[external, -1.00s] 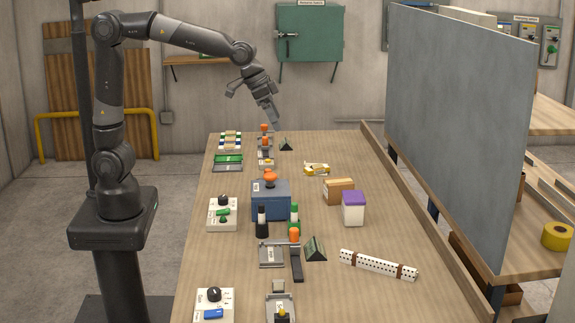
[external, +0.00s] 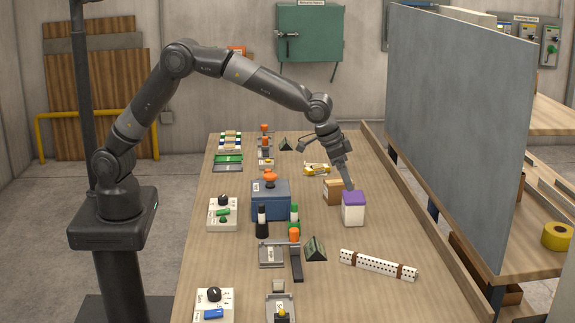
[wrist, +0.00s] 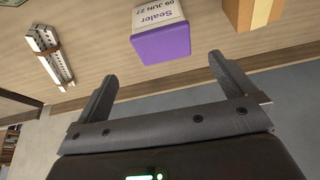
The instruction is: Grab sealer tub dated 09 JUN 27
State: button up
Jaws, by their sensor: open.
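The sealer tub (external: 353,211) is a white box with a purple lid, standing upright on the right part of the table. In the wrist view its white label (wrist: 158,12) reads "Sealer 09 JUN 27", and its purple lid (wrist: 161,43) faces my fingers.
A brown box (external: 333,190) stands close beside the tub. A blue case (external: 270,200) with an orange knob is to the left. A white perforated strip (external: 378,265) lies nearer the front. A tall grey panel (external: 460,120) stands along the table's right side.

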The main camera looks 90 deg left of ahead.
aim_at(353, 196)
jog(key=x, duration=0.9)
jog(key=shift+s+a+f, duration=0.1)
jog(key=shift+s+a, duration=0.05)
jog(key=shift+a, duration=0.15)
jog(key=c, duration=1.2)
jog(key=shift+c, duration=0.5)
